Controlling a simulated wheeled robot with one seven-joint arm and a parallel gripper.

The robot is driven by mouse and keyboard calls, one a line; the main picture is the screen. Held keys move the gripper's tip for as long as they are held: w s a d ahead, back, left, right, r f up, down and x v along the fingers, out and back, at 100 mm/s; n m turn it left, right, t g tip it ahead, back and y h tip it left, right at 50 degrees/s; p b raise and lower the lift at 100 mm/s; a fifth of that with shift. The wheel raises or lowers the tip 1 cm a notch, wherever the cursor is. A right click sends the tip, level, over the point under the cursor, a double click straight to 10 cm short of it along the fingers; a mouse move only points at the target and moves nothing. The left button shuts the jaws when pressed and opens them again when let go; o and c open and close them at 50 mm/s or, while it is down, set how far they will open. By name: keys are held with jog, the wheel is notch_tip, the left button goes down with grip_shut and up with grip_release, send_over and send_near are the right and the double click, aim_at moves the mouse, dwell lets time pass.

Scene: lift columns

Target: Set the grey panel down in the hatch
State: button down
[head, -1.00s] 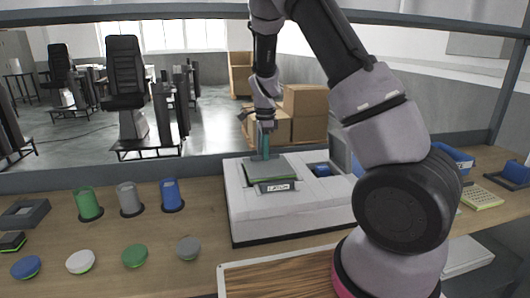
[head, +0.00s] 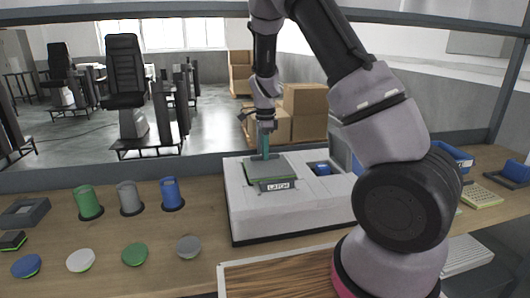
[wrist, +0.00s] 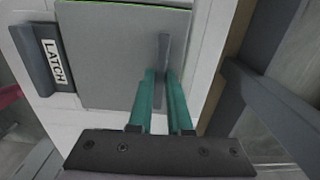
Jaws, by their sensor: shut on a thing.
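The grey panel (head: 270,169) is a flat square plate with a thin green line along its edge. It lies over the hatch area on top of the white housing (head: 238,219), beside the dark block labelled LATCH (head: 277,185). In the wrist view the panel (wrist: 108,55) fills the upper middle, with the LATCH block (wrist: 55,62) on its left. My gripper (head: 265,155) comes down from above at the panel's far side. Its teal fingers (wrist: 162,85) are shut on the panel's upright grey handle (wrist: 163,52). The hatch opening is hidden, and I cannot tell whether the panel sits flush.
A recess with a blue part (head: 321,169) is right of the panel. Green, grey and blue cups (head: 129,200) and several round pucks (head: 134,254) stand to the left. A wood-grained board (head: 280,277) lies in front, and a blue bin (head: 458,158) is at the right.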

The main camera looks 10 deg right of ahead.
jog(key=shift+f, duration=0.3)
dwell(0.5)
jog(key=c, duration=0.8)
grip_release()
jog(key=shift+o, duration=0.2)
jog(key=shift+r, duration=0.1)
jog(key=shift+r, duration=3.4)
